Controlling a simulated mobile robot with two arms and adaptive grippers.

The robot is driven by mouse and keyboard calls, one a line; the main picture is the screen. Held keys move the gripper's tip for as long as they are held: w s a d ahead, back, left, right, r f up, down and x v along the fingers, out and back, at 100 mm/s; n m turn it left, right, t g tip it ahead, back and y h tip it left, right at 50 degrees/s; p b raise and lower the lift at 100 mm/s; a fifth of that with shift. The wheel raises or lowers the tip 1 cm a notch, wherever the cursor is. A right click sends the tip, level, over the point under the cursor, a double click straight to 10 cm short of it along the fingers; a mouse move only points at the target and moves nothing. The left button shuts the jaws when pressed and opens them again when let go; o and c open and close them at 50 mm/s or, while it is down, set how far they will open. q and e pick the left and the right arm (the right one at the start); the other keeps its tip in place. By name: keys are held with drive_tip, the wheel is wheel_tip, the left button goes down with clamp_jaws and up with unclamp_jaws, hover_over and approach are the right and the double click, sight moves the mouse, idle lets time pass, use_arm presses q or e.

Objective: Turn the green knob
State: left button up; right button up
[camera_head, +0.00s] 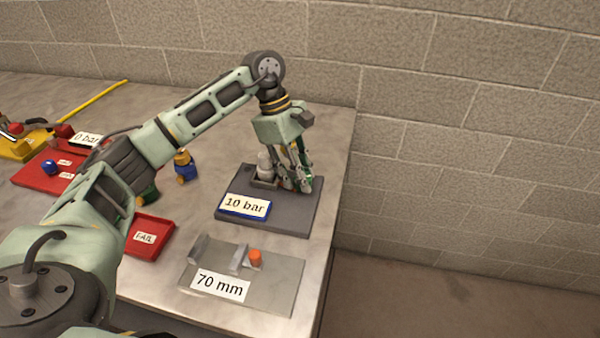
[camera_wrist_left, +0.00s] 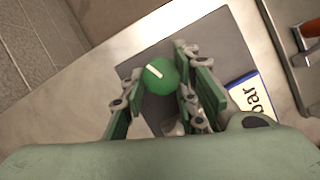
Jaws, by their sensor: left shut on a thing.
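The green knob (camera_wrist_left: 160,76) shows in the left wrist view as a round green cap with a white line across its top. It sits over a dark grey plate (camera_head: 292,218) that carries a "10 bar" label (camera_head: 245,206). My left gripper (camera_head: 295,186) points down over the right part of that plate. In the left wrist view its two fingers (camera_wrist_left: 158,84) stand on either side of the knob, shut on it. In the head view the fingers mostly hide the knob. My right gripper is not in view.
A grey fitting (camera_head: 265,165) stands beside the fingers. A grey "70 mm" plate (camera_head: 284,283) with an orange piece (camera_head: 255,257) lies nearer. Red trays (camera_head: 151,226) and a blue-yellow part (camera_head: 183,165) are left. A block wall (camera_head: 450,120) rises behind and right.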

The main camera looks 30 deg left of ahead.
use_arm(q)
drive_tip(key=o, duration=0.9)
drive_tip(key=shift+w+a+r, duration=0.1)
drive_tip(key=shift+w+r, duration=0.15)
drive_tip(key=shift+w, duration=0.1)
drive_tip(key=shift+o, duration=0.3)
drive_tip(key=shift+w+f, duration=0.1)
drive_tip(key=shift+f, duration=0.05)
drive_tip(key=v, duration=1.2)
